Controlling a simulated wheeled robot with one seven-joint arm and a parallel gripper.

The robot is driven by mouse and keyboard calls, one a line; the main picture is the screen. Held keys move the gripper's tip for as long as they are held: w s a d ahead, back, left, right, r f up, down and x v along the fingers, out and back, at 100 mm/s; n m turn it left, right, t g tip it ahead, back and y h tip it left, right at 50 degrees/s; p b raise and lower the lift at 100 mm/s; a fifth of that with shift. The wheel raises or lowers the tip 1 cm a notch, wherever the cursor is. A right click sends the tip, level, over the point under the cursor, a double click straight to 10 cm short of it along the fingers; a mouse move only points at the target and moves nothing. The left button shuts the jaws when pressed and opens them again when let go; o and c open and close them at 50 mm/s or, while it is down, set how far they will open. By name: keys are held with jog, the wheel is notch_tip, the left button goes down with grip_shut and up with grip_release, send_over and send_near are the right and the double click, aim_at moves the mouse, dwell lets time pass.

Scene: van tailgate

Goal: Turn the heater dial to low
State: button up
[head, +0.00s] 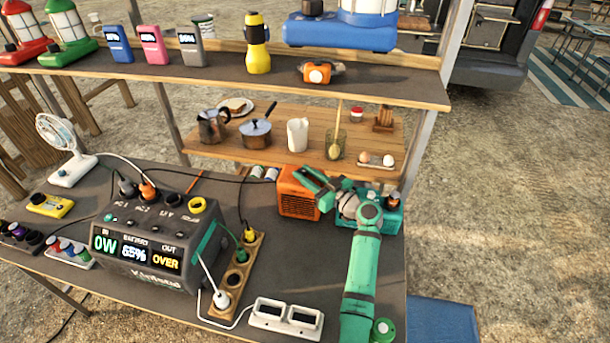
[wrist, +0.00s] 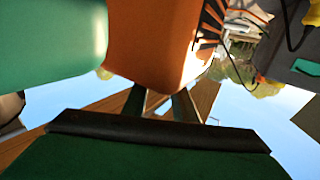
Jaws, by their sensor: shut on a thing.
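The orange heater (head: 297,205) stands on the dark table, its slatted grille facing left and front. It also fills the upper middle of the wrist view (wrist: 155,40). My gripper (head: 308,174) reaches over the heater's top from the right. In the wrist view its two green fingers (wrist: 160,104) meet the heater's edge with a small gap between them, shut on the heater dial. The dial itself is hidden by my fingers, so its setting cannot be read.
A teal box (head: 385,215) stands just right of the heater, under my arm. A power station (head: 150,245) with a display reading OVER and a wooden socket strip (head: 238,272) with plugs lie to the left. A shelf (head: 230,85) runs above.

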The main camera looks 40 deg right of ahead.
jog(key=shift+s+d+f+n+y, duration=0.15)
jog(key=shift+f+n+y, duration=0.15)
jog(key=shift+y, duration=0.3)
jog(key=o, duration=1)
jog(key=shift+o, duration=0.2)
jog(key=shift+r, duration=0.15)
jog(key=shift+r, duration=0.25)
notch_tip(320, 180, up, 2)
jog(key=shift+r, duration=0.15)
jog(key=s+a+r, duration=0.7)
jog(key=s+r, duration=0.3)
jog(key=s, duration=0.1)
jog(key=shift+s+a, duration=0.3)
